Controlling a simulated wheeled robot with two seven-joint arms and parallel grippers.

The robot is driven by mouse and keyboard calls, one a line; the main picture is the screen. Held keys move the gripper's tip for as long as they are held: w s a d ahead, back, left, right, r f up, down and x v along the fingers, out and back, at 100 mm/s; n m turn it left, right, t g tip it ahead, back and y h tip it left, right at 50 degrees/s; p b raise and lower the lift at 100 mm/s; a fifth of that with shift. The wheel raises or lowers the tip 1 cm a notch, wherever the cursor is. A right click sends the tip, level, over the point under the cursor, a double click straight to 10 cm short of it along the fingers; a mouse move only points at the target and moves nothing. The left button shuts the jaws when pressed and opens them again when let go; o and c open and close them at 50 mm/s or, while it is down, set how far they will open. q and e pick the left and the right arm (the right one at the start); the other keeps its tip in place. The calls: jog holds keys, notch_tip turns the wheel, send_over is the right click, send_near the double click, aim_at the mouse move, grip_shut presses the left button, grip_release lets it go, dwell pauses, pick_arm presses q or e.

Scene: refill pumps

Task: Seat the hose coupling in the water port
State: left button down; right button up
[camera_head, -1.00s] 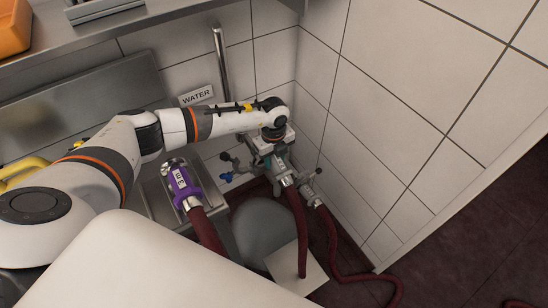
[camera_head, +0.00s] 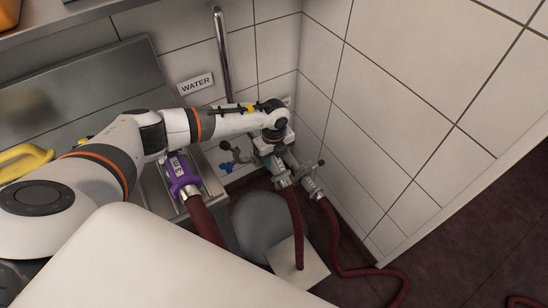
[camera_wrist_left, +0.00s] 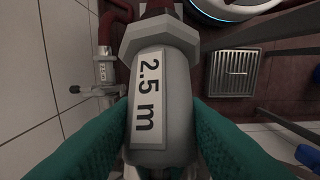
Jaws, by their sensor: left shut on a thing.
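My left gripper (camera_head: 276,152) is shut on a grey hose coupling (camera_head: 282,178) with a dark red hose hanging below it. In the left wrist view the green fingers close on both sides of this coupling (camera_wrist_left: 161,85), labelled "2.5 m". A WATER sign (camera_head: 196,84) is on the tiled wall, left of a vertical metal pipe. A valve with a blue handle (camera_head: 228,167) shows left of my gripper. My wrist hides what is behind it, so I cannot tell which opening is the water port or whether the coupling touches one. My right gripper is not in view.
A purple coupling (camera_head: 178,169) labelled "3 m" is by the metal sink edge. Another grey coupling (camera_head: 311,184) with a lever is close right of the held one. A grey round object (camera_head: 262,222) and a pale plate (camera_head: 312,270) are below. Tiled wall bounds the right.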

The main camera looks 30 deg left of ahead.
aim_at(275, 158)
pick_arm(q)
jog(key=c, duration=0.8)
grip_release()
jog(key=shift+w+a+f, duration=0.1)
jog(key=shift+f, duration=0.1)
notch_tip(275, 158, up, 11)
jog(key=p, duration=0.8)
jog(key=shift+f, duration=0.2)
jog(key=shift+s+d+m, duration=0.2)
jog(key=shift+d+m, duration=0.1)
jog(key=shift+m, duration=0.4)
jog(key=s+d+r+n, duration=0.2)
jog(key=r+n, duration=0.3)
jog(key=n, duration=0.6)
jog(key=s+d+r+n+p, duration=0.1)
jog(key=s+r+n, duration=0.4)
jog(key=n, duration=0.7)
jog(key=s+d+r+n, duration=0.3)
jog(key=r+n, duration=0.4)
jog(key=n, duration=0.4)
jog(key=shift+s+d+r+n, duration=0.2)
jog(key=shift+s+n, duration=0.1)
jog(key=shift+s, duration=0.35)
